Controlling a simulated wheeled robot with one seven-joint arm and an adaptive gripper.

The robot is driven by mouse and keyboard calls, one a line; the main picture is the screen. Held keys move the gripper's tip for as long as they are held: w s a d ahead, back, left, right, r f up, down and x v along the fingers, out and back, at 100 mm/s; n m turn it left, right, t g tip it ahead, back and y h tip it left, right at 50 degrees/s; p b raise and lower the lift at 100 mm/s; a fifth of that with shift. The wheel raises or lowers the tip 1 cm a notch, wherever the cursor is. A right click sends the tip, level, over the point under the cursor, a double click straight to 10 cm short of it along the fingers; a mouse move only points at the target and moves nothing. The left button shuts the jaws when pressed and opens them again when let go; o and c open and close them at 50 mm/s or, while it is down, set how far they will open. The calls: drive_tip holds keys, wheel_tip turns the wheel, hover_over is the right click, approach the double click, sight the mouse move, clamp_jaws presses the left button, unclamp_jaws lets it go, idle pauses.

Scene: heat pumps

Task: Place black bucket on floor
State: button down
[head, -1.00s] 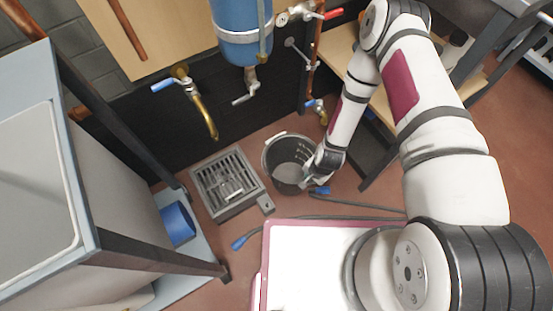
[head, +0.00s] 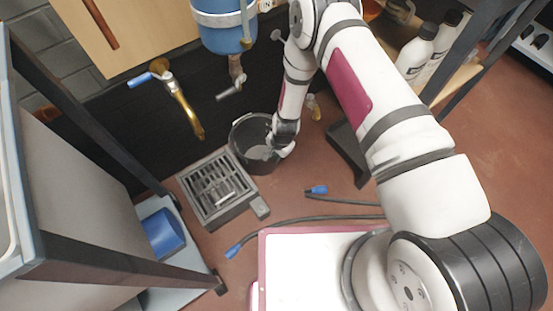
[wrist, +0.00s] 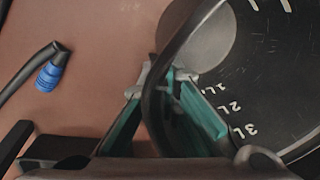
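The black bucket (head: 246,140) stands upright behind and to the right of the floor grate, near the dark back wall. I cannot tell whether its base touches the floor. My gripper (head: 280,148) is at the bucket's right side. In the wrist view the bucket's inside (wrist: 270,75) shows white litre marks, and its curved black rim passes between the teal fingers of my gripper (wrist: 168,80). The fingers are closed in on the rim from both sides. The reddish-brown floor (wrist: 95,100) shows beside the bucket.
The metal floor grate (head: 217,187) lies just in front of the bucket. Cables with blue plugs (head: 317,189) lie on the floor to the right. A brass tap (head: 180,95) and blue tank (head: 225,30) hang above.

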drive_tip(key=shift+f, duration=0.7)
drive_tip(key=shift+r, duration=0.1)
drive_tip(key=c, duration=1.8)
unclamp_jaws()
wheel_tip(320, 180, up, 12)
drive_tip(key=s+d+p, duration=0.1)
drive_tip(key=p, duration=0.3)
drive_tip(key=shift+d+p, duration=0.2)
drive_tip(key=shift+p, duration=0.2)
